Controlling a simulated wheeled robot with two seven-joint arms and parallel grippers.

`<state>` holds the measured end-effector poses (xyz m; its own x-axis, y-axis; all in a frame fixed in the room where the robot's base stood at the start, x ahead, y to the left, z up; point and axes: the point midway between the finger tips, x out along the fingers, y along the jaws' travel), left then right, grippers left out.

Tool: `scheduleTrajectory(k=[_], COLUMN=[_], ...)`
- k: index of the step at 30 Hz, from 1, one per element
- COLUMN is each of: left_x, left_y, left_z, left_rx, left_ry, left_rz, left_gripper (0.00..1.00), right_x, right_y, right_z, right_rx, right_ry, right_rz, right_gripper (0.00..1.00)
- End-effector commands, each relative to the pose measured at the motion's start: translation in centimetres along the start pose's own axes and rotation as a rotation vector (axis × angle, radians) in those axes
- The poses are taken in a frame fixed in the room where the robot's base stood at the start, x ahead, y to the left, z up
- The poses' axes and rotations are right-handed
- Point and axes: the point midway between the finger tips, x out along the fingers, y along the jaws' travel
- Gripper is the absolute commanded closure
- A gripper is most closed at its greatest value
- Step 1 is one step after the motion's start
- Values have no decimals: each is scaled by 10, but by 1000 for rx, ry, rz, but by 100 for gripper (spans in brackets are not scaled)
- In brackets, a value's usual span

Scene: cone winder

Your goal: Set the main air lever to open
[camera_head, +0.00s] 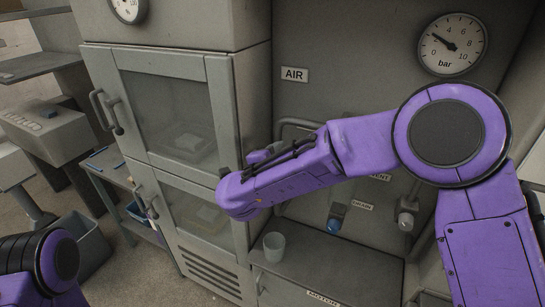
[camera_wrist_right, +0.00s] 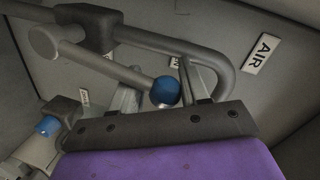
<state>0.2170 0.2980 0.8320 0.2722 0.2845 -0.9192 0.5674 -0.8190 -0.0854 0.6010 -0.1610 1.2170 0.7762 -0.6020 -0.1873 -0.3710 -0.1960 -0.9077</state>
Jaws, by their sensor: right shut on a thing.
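The main air lever (camera_wrist_right: 105,66) shows in the right wrist view as a grey rod with a blue ball knob (camera_wrist_right: 166,90), below the grey pipe and left of the AIR label (camera_wrist_right: 263,54). My right gripper (camera_wrist_right: 157,95) is shut at the knob end, with a grey finger on each side of the ball. In the head view my right gripper (camera_head: 268,154) is left of and below the AIR label (camera_head: 294,75). My forearm hides the lever there, and its open or closed setting cannot be read. My left gripper is out of view.
A glass-door cabinet (camera_head: 228,105) stands close left of my right gripper. A cup (camera_head: 273,247) stands on the ledge below. Blue-tipped drain valve (camera_head: 336,220) and another valve (camera_head: 407,215) are on the panel. The pressure gauge (camera_head: 453,45) reads low.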

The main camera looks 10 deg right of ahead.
Motion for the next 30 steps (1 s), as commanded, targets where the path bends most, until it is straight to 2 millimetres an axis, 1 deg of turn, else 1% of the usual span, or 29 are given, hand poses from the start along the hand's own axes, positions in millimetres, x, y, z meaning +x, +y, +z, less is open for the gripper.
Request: scheduleTrajectory(k=[1, 7, 8, 9, 10, 11, 24, 26, 29, 30], left_x=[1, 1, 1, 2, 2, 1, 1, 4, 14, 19], left_y=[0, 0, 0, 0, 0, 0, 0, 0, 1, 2], left_z=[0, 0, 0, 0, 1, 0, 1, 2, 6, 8], left_rx=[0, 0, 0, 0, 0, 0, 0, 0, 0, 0], left_ry=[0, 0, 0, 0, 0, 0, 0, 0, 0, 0], left_rz=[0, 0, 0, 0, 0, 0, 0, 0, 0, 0], left_gripper=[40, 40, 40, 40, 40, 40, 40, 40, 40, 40], right_x=[-3, -3, -3, -3, -3, -3, -2, -6, -22, -31], right_y=[9, 10, 10, 10, 9, 9, 5, 6, 8, 8], right_z=[5, 6, 6, 6, 6, 5, 2, 2, 3, 3], right_rx=[-15, -17, -17, -17, -16, -15, -7, -7, -6, -7], right_ry=[-12, -13, -13, -13, -13, -12, -3, -5, -4, -6], right_rz=[11, 12, 12, 12, 12, 11, 6, 5, 4, 2], right_gripper=[100, 100, 52, 39, 29, 28, 28, 28, 28, 28])
